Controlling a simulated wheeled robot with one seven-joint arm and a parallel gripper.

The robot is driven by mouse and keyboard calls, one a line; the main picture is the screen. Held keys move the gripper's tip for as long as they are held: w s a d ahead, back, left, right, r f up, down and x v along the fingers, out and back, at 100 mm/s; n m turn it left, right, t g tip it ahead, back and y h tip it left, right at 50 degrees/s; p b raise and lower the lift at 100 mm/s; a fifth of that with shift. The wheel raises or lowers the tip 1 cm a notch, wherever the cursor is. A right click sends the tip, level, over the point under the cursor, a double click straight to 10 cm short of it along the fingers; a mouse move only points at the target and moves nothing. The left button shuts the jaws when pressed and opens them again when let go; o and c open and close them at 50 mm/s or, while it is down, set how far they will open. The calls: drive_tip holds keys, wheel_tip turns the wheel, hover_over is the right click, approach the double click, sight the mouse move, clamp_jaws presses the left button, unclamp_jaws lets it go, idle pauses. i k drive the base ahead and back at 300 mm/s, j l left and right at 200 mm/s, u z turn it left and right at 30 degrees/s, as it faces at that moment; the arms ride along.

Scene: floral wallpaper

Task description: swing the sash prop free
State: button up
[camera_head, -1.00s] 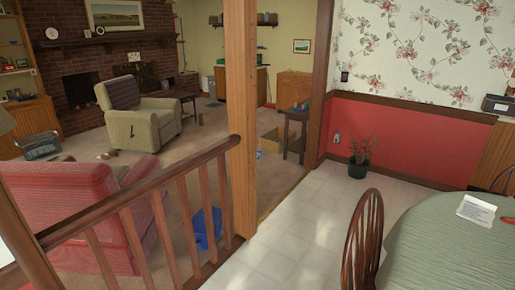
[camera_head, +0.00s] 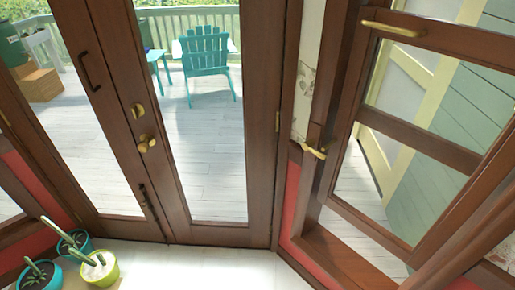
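A brown wooden window sash (camera_head: 420,140) with glass panes is at the right. A brass bar-like handle (camera_head: 393,29) is on its upper rail. A brass lever (camera_head: 314,151) sticks out from the wooden post at the sash's left side; I cannot tell whether it is the sash prop. My gripper is not in view.
Brown glass double doors (camera_head: 179,130) with brass knobs (camera_head: 147,144) fill the middle and look shut. Potted plants (camera_head: 101,268) stand at the lower left. A strip of white floor (camera_head: 200,268) before the doors is clear. A teal chair (camera_head: 206,60) is on the deck outside.

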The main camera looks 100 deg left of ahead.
sight(309, 144)
drive_tip(key=u, duration=0.45)
drive_tip(key=l+u, duration=0.15)
drive_tip(key=u, duration=0.3)
drive_tip(key=l+u, duration=0.1)
drive_tip(key=u, duration=0.35)
drive_tip(key=l+u, duration=0.1)
drive_tip(key=u, duration=0.35)
drive_tip(key=l+u, duration=0.1)
drive_tip(key=u, duration=0.35)
drive_tip(key=j+u, duration=0.35)
drive_tip(key=i+j+u, duration=0.1)
drive_tip(key=j+u, duration=0.15)
drive_tip(key=u, duration=0.15)
drive_tip(key=i+j+u, duration=0.15)
drive_tip(key=i+j, duration=0.15)
drive_tip(key=i, duration=0.2)
drive_tip(key=i+j+u, duration=0.2)
drive_tip(key=i, duration=0.25)
drive_tip(key=i+j+u, duration=0.15)
drive_tip(key=i, duration=0.4)
drive_tip(key=i+j+u, duration=0.15)
drive_tip(key=i, duration=0.35)
